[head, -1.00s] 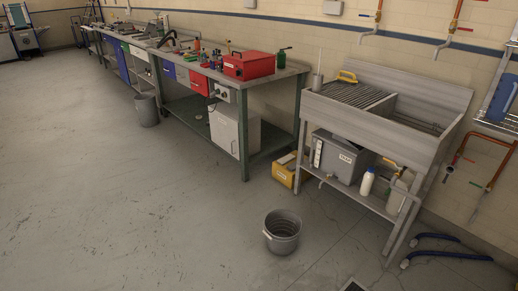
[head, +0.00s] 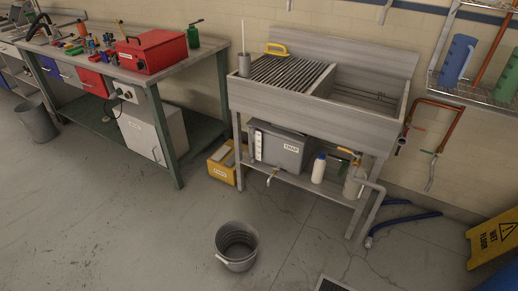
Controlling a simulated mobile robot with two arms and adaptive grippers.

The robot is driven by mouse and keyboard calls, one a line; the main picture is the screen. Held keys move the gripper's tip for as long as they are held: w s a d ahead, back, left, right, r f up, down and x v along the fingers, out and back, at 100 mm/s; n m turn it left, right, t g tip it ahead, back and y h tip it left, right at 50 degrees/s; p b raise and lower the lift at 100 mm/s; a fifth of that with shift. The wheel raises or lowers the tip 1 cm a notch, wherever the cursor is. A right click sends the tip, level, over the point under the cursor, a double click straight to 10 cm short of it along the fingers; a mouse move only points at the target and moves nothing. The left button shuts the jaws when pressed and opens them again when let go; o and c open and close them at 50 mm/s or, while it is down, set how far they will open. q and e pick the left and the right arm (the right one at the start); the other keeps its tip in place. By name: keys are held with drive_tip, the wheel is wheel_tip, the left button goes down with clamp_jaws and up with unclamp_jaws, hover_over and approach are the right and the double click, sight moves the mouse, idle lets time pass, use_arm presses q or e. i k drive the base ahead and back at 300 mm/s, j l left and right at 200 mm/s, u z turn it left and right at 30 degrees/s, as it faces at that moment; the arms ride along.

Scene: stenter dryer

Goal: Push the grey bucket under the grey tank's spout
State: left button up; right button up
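The grey bucket (head: 237,246) stands upright and open on the floor, in front of the sink stand, with its handle hanging at its left side. The grey tank (head: 280,148), labelled "TRAP", sits on the lower shelf under the sink. Its small spout (head: 271,177) sticks out at the lower front left, over the shelf's front edge. The bucket is apart from the stand, in front of and a little left of the spout. Neither of my grippers is in view.
A yellow box (head: 222,163) sits on the floor left of the stand. A floor drain (head: 332,285) lies right of the bucket. A blue hose (head: 402,222) and a yellow wet-floor sign (head: 492,239) are at the right. A workbench (head: 178,165) stands left; floor around the bucket is clear.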

sight(237, 241)
drive_tip(key=i+j+z, duration=0.1)
drive_tip(key=i+j, duration=0.4)
drive_tip(key=j, duration=0.2)
drive_tip(key=i+j+z, duration=0.25)
drive_tip(key=i+j, duration=0.25)
drive_tip(key=j, duration=0.25)
